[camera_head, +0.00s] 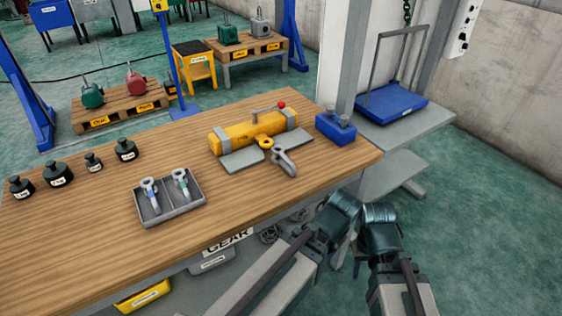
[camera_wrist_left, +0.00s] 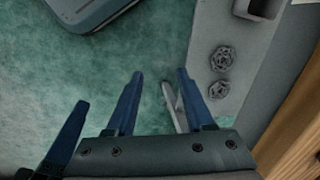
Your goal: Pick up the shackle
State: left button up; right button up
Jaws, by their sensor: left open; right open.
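Two small shackles with pins lie in a grey tray (camera_head: 172,213) on the wooden bench in the head view: a blue-marked one (camera_head: 150,195) on the left and a green-marked one (camera_head: 181,183) on the right. A larger grey shackle-like piece (camera_head: 284,161) lies at the yellow eye of the yellow beam (camera_head: 252,131). My right gripper (camera_head: 381,218) and left gripper (camera_head: 340,208) are beyond the bench's front edge, apart from all shackles. The left wrist view shows my left gripper (camera_wrist_left: 160,76) open and empty above the floor. The right gripper's fingertips are not clear in the head view.
Several black weights (camera_head: 57,174) stand at the bench's left. A blue block (camera_head: 336,126) sits at its right end, near a blue platform (camera_head: 391,102). The front of the wooden bench top (camera_head: 90,245) is clear. A yellow bin (camera_head: 143,295) is below.

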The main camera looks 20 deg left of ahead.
pick_arm(q)
jog(key=w+a+r+n+t+h+p, duration=0.3)
jog(key=w+a+r+n+p, duration=0.5)
jog(key=a+r+p, duration=0.3)
jog(key=w+a+r+n+t+h+p, duration=0.25)
jog(key=w+a+r+n+p, duration=0.55)
jog(key=a+r, duration=0.45)
jog(key=b, duration=0.6)
send_over(283, 156)
jog(key=s+a, duration=0.2)
jog(key=s, duration=0.1)
notch_tip(283, 156, down, 7)
jog(key=shift+w+d+f+m+h, duration=0.15)
jog(key=shift+w+m+h, duration=0.1)
jog(key=shift+m, duration=0.05)
jog(key=b+x, duration=0.4)
jog(key=shift+s+f, duration=0.15)
jog(key=shift+f, duration=0.15)
jog(key=shift+w+d+f+b, duration=0.1)
jog(key=shift+w+f+b, duration=0.15)
jog(key=shift+f+b, duration=0.1)
jog(key=shift+r, duration=0.15)
